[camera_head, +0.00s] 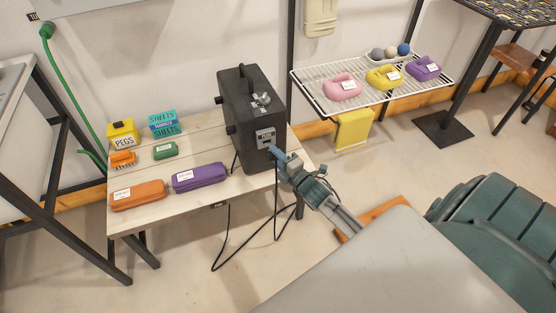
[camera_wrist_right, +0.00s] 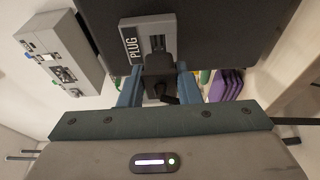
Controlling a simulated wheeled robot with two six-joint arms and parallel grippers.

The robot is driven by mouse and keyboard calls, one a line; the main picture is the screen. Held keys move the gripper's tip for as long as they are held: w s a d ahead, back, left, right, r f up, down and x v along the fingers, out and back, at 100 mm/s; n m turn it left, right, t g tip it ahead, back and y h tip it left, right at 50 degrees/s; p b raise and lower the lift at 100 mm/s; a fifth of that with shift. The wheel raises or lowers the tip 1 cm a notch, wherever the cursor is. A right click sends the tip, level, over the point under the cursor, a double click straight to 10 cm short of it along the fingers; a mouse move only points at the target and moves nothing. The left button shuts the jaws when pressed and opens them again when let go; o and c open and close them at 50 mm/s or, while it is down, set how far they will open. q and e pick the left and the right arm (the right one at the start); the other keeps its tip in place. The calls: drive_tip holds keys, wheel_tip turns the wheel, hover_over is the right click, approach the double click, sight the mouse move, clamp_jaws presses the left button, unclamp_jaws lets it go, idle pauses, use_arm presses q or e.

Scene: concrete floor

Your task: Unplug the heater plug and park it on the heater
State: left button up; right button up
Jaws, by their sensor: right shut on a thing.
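The black heater (camera_head: 247,115) stands upright on the right end of a pale wooden table. A grey plate marked PLUG is on its front (camera_head: 265,137); this plate also shows close up in the right wrist view (camera_wrist_right: 150,38). My right gripper (camera_head: 275,152) is at the heater's front, just below the plate. In the wrist view its blue fingers (camera_wrist_right: 158,88) are shut on a black plug (camera_wrist_right: 160,72), which overlaps the plate's lower part. I cannot tell how far it is seated. A black cable (camera_head: 229,240) hangs in a loop to the floor. My left gripper is out of view.
On the table (camera_head: 195,209) are an orange case (camera_head: 137,195), a purple case (camera_head: 200,177), a yellow PEGS box (camera_head: 122,134) and a teal SHEETS box (camera_head: 164,124). A wire shelf (camera_head: 360,101) stands right of the heater. A green hose (camera_head: 65,90) hangs at the left.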

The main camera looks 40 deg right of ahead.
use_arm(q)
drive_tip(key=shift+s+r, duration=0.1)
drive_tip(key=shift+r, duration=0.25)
use_arm(e)
drive_tip(key=shift+w, duration=0.2)
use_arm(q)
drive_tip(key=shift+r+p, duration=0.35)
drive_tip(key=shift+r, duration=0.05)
use_arm(e)
drive_tip(key=shift+w+d, duration=0.2)
drive_tip(key=shift+w, duration=0.5)
drive_tip(key=shift+w+d, duration=0.2)
drive_tip(key=shift+w, duration=0.5)
idle(0.6)
drive_tip(key=o, duration=1.2)
